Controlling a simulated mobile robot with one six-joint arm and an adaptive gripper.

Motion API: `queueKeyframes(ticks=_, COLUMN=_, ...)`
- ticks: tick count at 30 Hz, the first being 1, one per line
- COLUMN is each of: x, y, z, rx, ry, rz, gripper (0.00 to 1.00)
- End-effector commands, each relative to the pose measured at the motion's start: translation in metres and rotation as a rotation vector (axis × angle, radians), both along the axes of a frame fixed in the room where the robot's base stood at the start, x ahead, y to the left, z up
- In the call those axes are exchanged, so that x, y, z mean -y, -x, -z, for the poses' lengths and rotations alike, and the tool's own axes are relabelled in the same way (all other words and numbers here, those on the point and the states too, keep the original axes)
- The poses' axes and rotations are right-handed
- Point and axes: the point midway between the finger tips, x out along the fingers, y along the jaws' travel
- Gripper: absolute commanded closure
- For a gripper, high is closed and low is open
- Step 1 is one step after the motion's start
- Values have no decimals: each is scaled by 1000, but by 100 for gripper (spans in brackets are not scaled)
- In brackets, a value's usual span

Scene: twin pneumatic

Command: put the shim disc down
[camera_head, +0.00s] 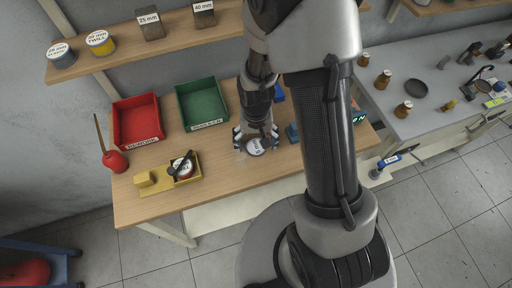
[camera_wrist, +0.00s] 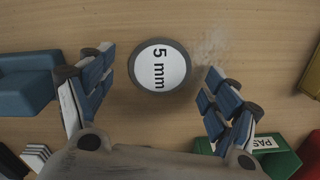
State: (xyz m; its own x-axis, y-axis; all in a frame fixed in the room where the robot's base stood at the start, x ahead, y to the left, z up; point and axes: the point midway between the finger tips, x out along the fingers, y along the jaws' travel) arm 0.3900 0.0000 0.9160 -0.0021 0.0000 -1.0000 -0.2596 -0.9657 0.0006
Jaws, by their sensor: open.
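The shim disc (camera_wrist: 160,70) is a dark round disc with a white top marked "5 mm". It lies flat on the wooden bench, and in the head view the disc (camera_head: 255,147) shows just below my fingers. My gripper (camera_wrist: 155,95) is open, with one blue-padded finger on each side of the disc and a gap to both. In the head view my gripper (camera_head: 256,140) is low over the bench. The disc is free of the fingers.
On the bench (camera_head: 225,185) stand a red bin (camera_head: 137,120), a green bin (camera_head: 203,104), a yellow fixture (camera_head: 157,182) with a dark-handled tool, and a red oil can (camera_head: 114,160). A blue block (camera_wrist: 28,83) lies left of my fingers in the wrist view. Bare wood lies in front of the disc.

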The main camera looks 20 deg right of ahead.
Motion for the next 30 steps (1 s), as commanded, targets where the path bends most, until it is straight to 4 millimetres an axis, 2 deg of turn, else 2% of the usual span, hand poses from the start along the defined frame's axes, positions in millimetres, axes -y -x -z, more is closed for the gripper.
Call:
queueKeyframes(ticks=2, x=0, y=0, z=6, rx=1, ry=0, rz=0, gripper=19)
queueKeyframes(ticks=30, x=0, y=-1, z=10, rx=2, ry=1, rz=0, gripper=19)
